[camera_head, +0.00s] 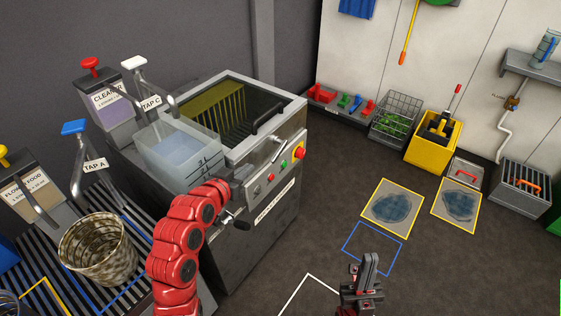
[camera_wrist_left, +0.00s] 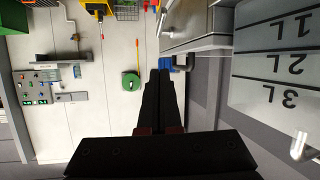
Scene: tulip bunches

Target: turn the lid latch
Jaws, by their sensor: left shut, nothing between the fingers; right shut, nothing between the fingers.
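The grey metal machine (camera_head: 262,228) stands left of centre in the head view, with a dark lid (camera_head: 262,112) on its top. A pale metal lever (camera_head: 304,148), which looks like the lid latch, sits at the upper front near the buttons. My left gripper (camera_head: 240,174) is beside the machine's front edge, left of the lever and apart from it. My right gripper (camera_head: 369,263) is shut and empty, over the floor at the lower middle.
A clear measuring tank (camera_head: 180,155) is at the machine's left side, with its litre marks in the wrist view (camera_wrist_left: 275,65). A black-ended handle (camera_head: 237,222) sticks out below my left gripper. Floor right of the machine is open.

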